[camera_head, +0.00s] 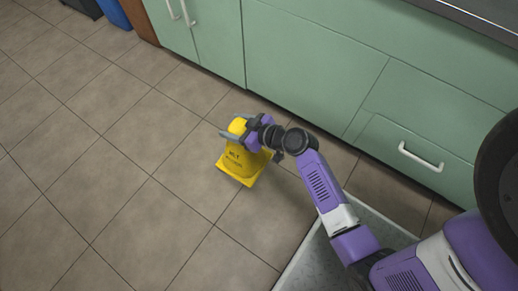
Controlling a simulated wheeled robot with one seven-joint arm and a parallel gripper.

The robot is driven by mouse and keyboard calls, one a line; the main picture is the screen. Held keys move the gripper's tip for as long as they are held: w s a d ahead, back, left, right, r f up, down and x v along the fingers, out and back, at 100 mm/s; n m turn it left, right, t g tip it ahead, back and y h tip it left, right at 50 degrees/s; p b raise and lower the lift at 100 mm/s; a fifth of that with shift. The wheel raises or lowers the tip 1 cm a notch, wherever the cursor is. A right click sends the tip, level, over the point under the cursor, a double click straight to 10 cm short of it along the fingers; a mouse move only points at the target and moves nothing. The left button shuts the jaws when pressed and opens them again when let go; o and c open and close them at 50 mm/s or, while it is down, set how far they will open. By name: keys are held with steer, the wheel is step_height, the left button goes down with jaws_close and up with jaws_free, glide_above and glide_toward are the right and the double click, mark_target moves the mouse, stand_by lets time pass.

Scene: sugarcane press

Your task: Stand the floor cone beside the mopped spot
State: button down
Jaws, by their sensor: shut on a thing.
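The yellow floor cone (236,162) has dark lettering on its face and a square base. It is low near the tiled floor in the head view, close to the green cabinets. I cannot tell whether its base touches the floor. My gripper (238,131) is shut on the cone's upper part, with grey fingers either side of it. The gripper and wrist hide part of the cone's right side. I cannot make out a mopped spot on the floor.
Green cabinets (300,60) with white handles run along the top and right. A blue bin (114,13) and a dark bin stand at the top left. A grey metal plate (330,262) lies at the bottom right. The tiled floor (110,190) at left is clear.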

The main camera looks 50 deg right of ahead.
steer(key=s+d+p, duration=0.1)
steer(key=d+p, duration=0.1)
steer(key=d, duration=0.6)
steer(key=f+b, duration=0.3)
steer(key=f, duration=0.3)
steer(key=f+b, duration=0.3)
steer(key=f, duration=0.4)
steer(key=f+b, duration=0.3)
steer(key=f, duration=0.4)
steer(key=shift+s, duration=0.25)
steer(key=shift+f+b, duration=0.2)
steer(key=shift+b, duration=0.3)
steer(key=shift+c, duration=1.9)
jaws_free()
steer(key=shift+r+p, duration=0.2)
steer(key=shift+p, duration=0.1)
